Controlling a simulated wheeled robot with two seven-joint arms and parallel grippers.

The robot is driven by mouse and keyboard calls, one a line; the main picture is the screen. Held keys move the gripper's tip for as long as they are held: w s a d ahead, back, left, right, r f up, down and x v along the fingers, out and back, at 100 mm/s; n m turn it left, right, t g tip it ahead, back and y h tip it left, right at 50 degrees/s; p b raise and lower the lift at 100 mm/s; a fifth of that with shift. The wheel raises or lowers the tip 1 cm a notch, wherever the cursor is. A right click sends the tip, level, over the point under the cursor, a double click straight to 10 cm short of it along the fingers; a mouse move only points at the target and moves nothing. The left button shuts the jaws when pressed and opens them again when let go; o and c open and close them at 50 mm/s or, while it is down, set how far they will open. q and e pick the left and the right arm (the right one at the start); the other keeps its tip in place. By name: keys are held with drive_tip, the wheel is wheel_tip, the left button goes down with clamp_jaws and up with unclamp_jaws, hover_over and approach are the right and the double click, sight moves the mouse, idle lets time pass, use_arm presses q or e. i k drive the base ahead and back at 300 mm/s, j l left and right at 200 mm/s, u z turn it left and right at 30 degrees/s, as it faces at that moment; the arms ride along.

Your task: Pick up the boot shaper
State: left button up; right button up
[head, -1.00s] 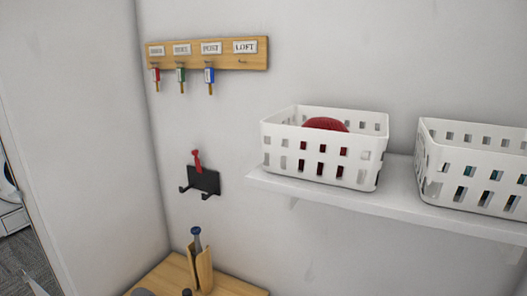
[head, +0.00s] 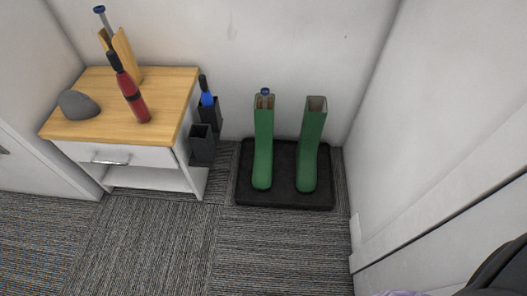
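A pair of green boots (head: 263,150) (head: 309,150) stands upright on a black tray (head: 285,202) on the floor. A blue-topped grey piece (head: 265,92), which looks like a boot shaper, sticks up out of the left boot; its lower part is hidden inside. The right boot's opening looks empty. A similar blue-topped grey rod (head: 103,18) stands in a wooden holder (head: 124,52) on the cabinet; I cannot tell for sure which is the boot shaper. Neither of my grippers is in view.
The wood-topped cabinet (head: 165,97) also bears a red and black bottle-like object (head: 131,95) and a grey stone-like lump (head: 78,104). Dark wall holders (head: 202,145), one with a blue-handled item (head: 206,93), are between cabinet and boots. Carpet in front is clear. A dark object (head: 500,268) is at lower right.

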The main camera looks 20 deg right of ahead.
sight(119, 42)
drive_tip(key=i+j, duration=0.2)
drive_tip(key=j, duration=0.15)
drive_tip(key=i+j+z, duration=0.1)
drive_tip(key=i+j, duration=0.3)
drive_tip(key=j, duration=0.25)
drive_tip(key=i+j, duration=0.2)
drive_tip(key=j, duration=0.15)
drive_tip(key=i+j+z, duration=0.1)
drive_tip(key=j, duration=0.25)
drive_tip(key=i, duration=0.1)
